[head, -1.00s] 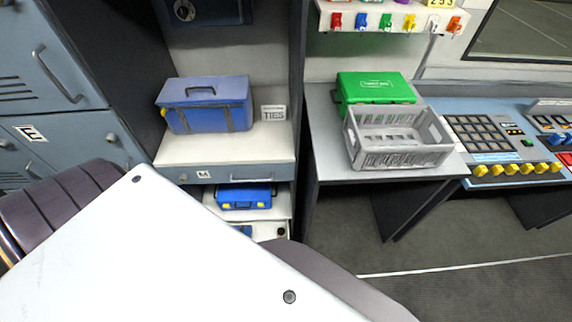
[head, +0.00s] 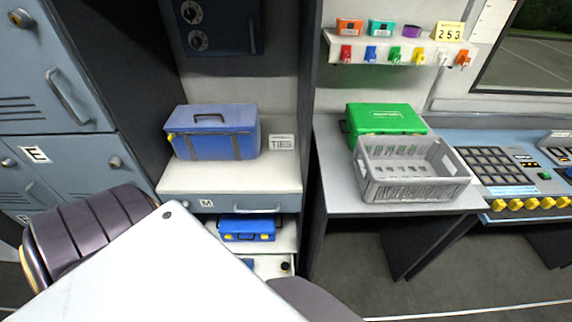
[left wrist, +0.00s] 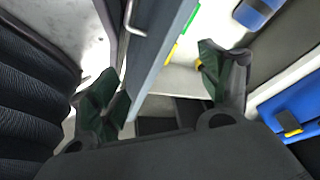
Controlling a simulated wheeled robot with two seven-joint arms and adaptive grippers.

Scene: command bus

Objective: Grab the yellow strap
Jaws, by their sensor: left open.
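The yellow strip lies beyond the fingertips. A small yellow spot shows close to the right fingertip. In the head view neither gripper shows, and no yellow strap can be made out clearly.
A blue box (head: 212,133) stands on a counter above a drawer (head: 235,203). A blue case (head: 247,228) with yellow latches sits below. To the right are a green case (head: 385,119), a grey crate (head: 412,188) and a button console (head: 505,165). Lockers (head: 60,90) stand left.

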